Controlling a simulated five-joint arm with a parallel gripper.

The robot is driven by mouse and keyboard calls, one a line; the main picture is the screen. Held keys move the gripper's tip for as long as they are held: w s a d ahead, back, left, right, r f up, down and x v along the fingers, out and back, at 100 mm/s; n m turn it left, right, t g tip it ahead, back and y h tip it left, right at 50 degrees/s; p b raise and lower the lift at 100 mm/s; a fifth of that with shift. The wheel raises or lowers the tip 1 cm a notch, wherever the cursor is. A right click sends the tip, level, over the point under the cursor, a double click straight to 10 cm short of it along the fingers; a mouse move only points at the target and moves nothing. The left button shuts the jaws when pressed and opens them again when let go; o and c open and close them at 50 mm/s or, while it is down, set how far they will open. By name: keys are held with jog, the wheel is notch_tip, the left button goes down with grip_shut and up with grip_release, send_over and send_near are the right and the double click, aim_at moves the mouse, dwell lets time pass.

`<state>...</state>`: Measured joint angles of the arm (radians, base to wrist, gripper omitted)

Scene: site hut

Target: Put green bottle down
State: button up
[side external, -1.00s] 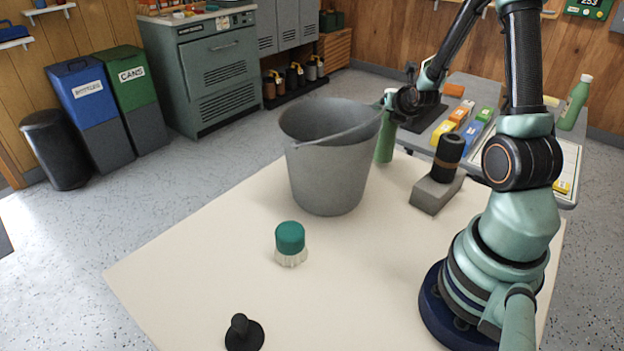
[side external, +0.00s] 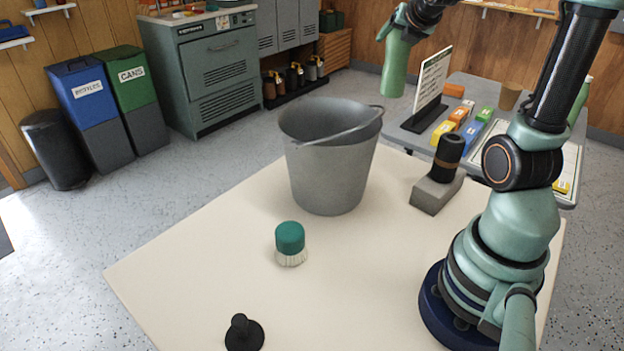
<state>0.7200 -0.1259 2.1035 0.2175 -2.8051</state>
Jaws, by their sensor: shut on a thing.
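The green bottle (side external: 397,68) is in the air above and behind the right side of the grey bucket, near the top of the side view. It is close to upright, with a slight tilt. My gripper (side external: 396,26) is shut on the bottle's upper end and partly hides it. The bottle's bottom is clear of the cream table top (side external: 190,255).
A grey block with a dark cylinder (side external: 436,190), a green-topped brush (side external: 290,240) and a black knobbed object (side external: 244,333) stand there too. A side table behind holds colourful boxes and a sign (side external: 432,82).

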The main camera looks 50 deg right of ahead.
notch_tip(320, 180, up, 5)
jog(key=w+a+n+t+y, duration=0.1)
jog(key=w+a+n+y, duration=0.15)
jog(key=w+a, duration=0.5)
jog(key=w+a+n+t+y, duration=0.1)
jog(key=w+a+n, duration=0.25)
jog(key=a, duration=0.65)
jog(key=w+a+n+y, duration=0.2)
jog(key=a+y, duration=0.1)
jog(key=a, duration=1)
jog(key=w+a+n+y, duration=0.2)
jog(key=a+n+y, duration=0.1)
jog(key=a, duration=1)
notch_tip(320, 180, down, 25)
jog(key=shift+d, duration=0.45)
jog(key=shift+f+h, duration=0.1)
jog(key=shift+h, duration=0.15)
jog(key=o, duration=1.3)
jog(key=shift+f, duration=0.1)
